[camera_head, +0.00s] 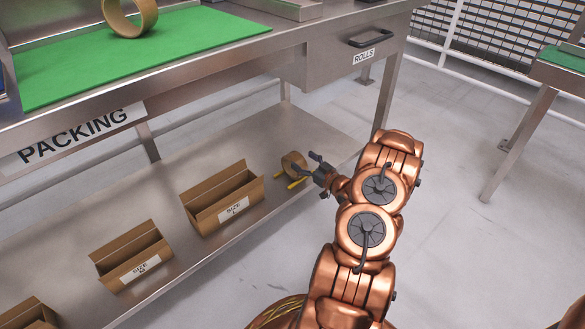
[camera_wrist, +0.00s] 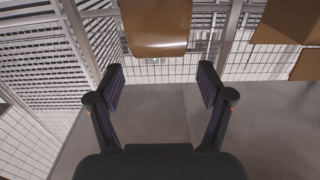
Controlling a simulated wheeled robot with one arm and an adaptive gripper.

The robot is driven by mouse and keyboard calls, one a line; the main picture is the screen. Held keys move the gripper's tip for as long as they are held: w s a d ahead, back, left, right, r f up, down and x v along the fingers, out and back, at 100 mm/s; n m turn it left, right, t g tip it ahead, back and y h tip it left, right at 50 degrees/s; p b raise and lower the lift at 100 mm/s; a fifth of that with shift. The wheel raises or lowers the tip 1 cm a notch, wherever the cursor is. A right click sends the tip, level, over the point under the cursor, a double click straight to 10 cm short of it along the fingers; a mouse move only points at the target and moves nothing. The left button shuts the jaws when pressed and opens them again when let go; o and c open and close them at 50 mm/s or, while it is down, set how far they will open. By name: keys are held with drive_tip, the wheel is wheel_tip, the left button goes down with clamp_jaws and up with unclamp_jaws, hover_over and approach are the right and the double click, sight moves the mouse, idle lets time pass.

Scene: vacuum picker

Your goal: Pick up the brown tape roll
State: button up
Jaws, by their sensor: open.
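A brown tape roll (camera_head: 291,162) lies on the lower metal shelf of the packing table, right of the cardboard boxes. In the wrist view a brown curved surface, which looks like this roll (camera_wrist: 156,30), is at the top centre, ahead of my fingertips. My gripper (camera_head: 309,166) is open, just right of the roll in the head view. In the wrist view both fingers of my gripper (camera_wrist: 160,82) are spread with nothing between them. I cannot tell the exact gap to the roll. Another brown tape roll (camera_head: 148,14) stands on the green mat above.
Open cardboard boxes (camera_head: 222,198) and (camera_head: 131,256) stand left on the lower shelf (camera_head: 185,240). Small yellow items (camera_head: 297,182) lie beside the lower roll. The tabletop with its green mat (camera_head: 200,35) and the table legs (camera_head: 388,90) bound the space.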

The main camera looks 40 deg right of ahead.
sight(294, 155)
drive_tip(key=w+b, duration=0.1)
drive_tip(key=w, duration=0.1)
drive_tip(key=w+f+b, duration=0.1)
drive_tip(key=shift+w, duration=0.4)
drive_tip(key=shift+w+d+r+b, duration=0.1)
drive_tip(key=shift+w+r+b, duration=0.15)
drive_tip(key=shift+w, duration=0.5)
drive_tip(key=shift+f, duration=0.1)
drive_tip(key=c, duration=1.4)
